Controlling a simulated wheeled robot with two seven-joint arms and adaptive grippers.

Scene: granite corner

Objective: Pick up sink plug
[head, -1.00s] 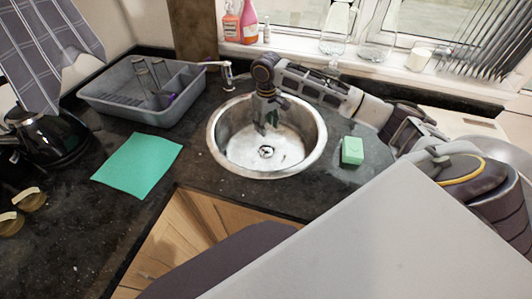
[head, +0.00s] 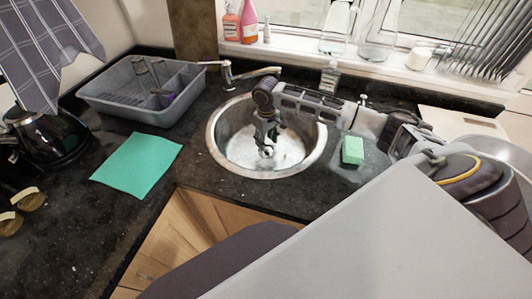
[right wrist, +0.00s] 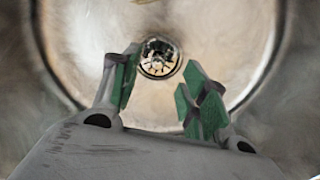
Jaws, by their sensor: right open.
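The sink plug (head: 266,152) is a small round metal piece at the bottom of the round steel sink (head: 222,150). In the right wrist view the plug (right wrist: 159,58) shows a slotted, strainer-like face at the drain. My right gripper (head: 267,140) points down inside the sink, just over the plug, and partly covers it in the head view. In the right wrist view its green-padded fingers (right wrist: 160,80) are apart, with the plug showing between and beyond their tips. Nothing is held. I cannot tell the exact gap to the plug. My left gripper is out of view.
A tap (head: 240,73) stands behind the sink. A green sponge (head: 352,151) lies to its right. A grey dish rack (head: 110,103) and a green cloth (head: 137,164) lie to the left. The sink wall surrounds my right gripper.

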